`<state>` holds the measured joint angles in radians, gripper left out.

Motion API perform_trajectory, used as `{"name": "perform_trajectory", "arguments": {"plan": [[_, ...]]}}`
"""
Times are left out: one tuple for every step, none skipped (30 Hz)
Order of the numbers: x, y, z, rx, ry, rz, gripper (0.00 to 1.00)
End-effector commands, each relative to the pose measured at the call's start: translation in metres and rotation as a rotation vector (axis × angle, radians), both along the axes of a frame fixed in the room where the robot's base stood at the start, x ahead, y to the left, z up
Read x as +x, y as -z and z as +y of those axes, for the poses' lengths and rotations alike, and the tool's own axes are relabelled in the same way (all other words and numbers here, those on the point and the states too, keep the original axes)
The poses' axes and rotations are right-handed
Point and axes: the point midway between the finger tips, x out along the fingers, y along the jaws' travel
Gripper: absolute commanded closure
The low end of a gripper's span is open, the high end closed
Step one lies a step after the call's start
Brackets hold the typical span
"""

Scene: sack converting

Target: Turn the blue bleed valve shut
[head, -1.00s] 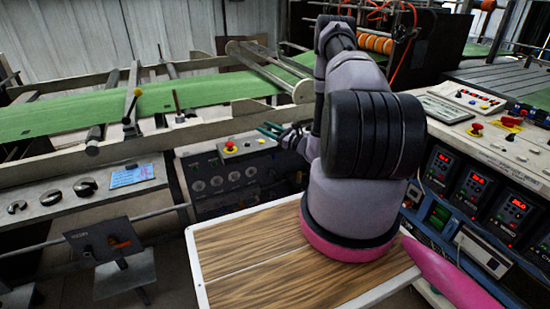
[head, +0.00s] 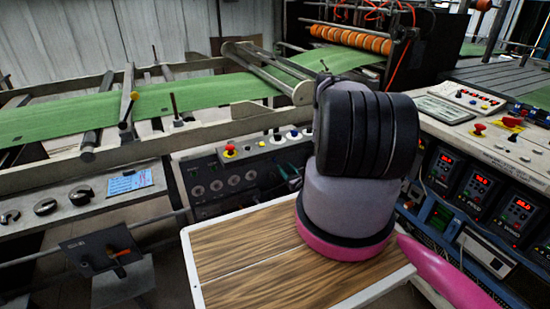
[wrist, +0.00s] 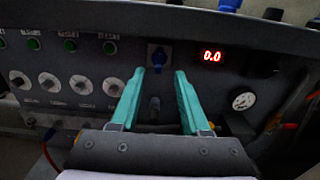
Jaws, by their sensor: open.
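My gripper (wrist: 158,76) is open, with teal fingers pointing at the panel. The handle lies between and just beyond the fingertips in the picture; no contact is visible. In the head view part of the teal gripper (head: 288,174) shows in front of the panel, and my arm hides the rest.
The dark panel (head: 215,205) carries white dials, green buttons and a red-on-yellow stop button (head: 230,151). A wood-topped table (head: 245,262) stands in front.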

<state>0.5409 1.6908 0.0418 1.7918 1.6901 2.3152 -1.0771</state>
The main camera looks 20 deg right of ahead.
Motion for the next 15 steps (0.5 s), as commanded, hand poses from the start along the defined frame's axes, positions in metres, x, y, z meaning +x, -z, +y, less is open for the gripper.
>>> {"name": "perform_trajectory", "arguments": {"plan": [[0.01,-0.001,0.001,-0.002,-0.003,-0.004,0.54],[0.016,-0.002,0.002,-0.003,-0.005,-0.004,0.54],[0.023,-0.002,0.002,-0.004,-0.004,-0.005,0.54],[0.029,-0.002,0.002,-0.003,-0.004,-0.005,0.54],[0.036,-0.002,0.003,-0.003,-0.004,-0.005,0.54],[0.043,-0.002,0.003,-0.002,-0.004,-0.005,0.54],[0.049,-0.002,0.003,-0.002,-0.003,-0.004,0.54],[0.054,-0.002,0.003,-0.003,-0.004,-0.005,0.54],[0.061,-0.002,0.003,-0.002,-0.004,-0.004,0.54],[0.066,-0.002,0.003,-0.001,-0.003,-0.005,0.54],[0.07,-0.002,0.004,-0.001,-0.003,-0.004,0.54],[0.075,-0.001,0.004,-0.001,-0.003,-0.004,0.54],[0.079,-0.001,0.003,-0.001,-0.003,-0.003,0.54],[0.082,-0.002,0.003,-0.001,-0.003,-0.004,0.54],[0.085,-0.001,0.004,0.0,-0.003,-0.003,0.54]]}}
